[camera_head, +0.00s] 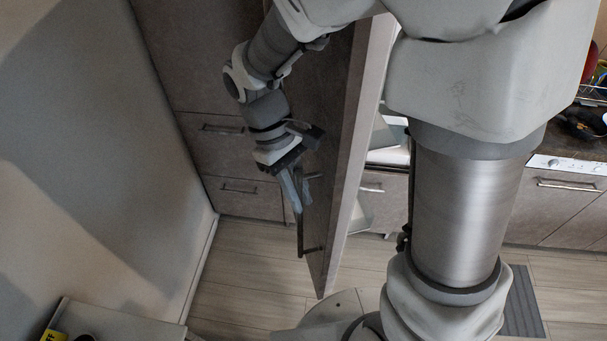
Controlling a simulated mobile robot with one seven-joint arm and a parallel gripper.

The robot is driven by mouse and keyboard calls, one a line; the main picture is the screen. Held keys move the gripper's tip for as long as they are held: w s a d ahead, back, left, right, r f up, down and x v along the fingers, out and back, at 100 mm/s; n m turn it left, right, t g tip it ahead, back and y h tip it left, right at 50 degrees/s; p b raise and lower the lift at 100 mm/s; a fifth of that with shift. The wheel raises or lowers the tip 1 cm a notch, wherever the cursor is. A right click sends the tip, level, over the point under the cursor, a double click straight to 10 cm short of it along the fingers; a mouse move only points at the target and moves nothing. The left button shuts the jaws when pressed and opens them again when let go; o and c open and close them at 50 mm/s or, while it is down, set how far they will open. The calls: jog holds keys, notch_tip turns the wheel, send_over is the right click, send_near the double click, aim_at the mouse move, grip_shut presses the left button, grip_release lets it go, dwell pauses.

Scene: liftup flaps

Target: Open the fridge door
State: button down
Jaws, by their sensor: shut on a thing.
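The fridge door (337,130) is a tall dark panel with a pale edge, seen nearly edge-on in the middle of the view. It stands swung out from the cabinet row, and a pale interior shows to its right, partly hidden by my arm. A long bar handle (301,234) runs along its left face. My gripper (297,193) is at the upper part of this handle, with its fingers shut on it. The exact contact is small and partly hidden by the fingers.
A plain wall (90,130) is on the left. Drawers (240,190) stand behind the door. A low white table (120,322) is at the bottom left. A counter with a stove panel (575,166) is on the right. The wooden floor (250,265) below the door is clear.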

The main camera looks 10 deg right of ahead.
jog(key=shift+a, duration=0.1)
dwell(0.3)
jog(key=c, duration=0.8)
grip_release()
jog(key=shift+c, duration=0.2)
jog(key=shift+r, duration=0.1)
jog(key=v, duration=1.7)
jog(key=shift+r, duration=0.2)
jog(key=shift+c, duration=0.3)
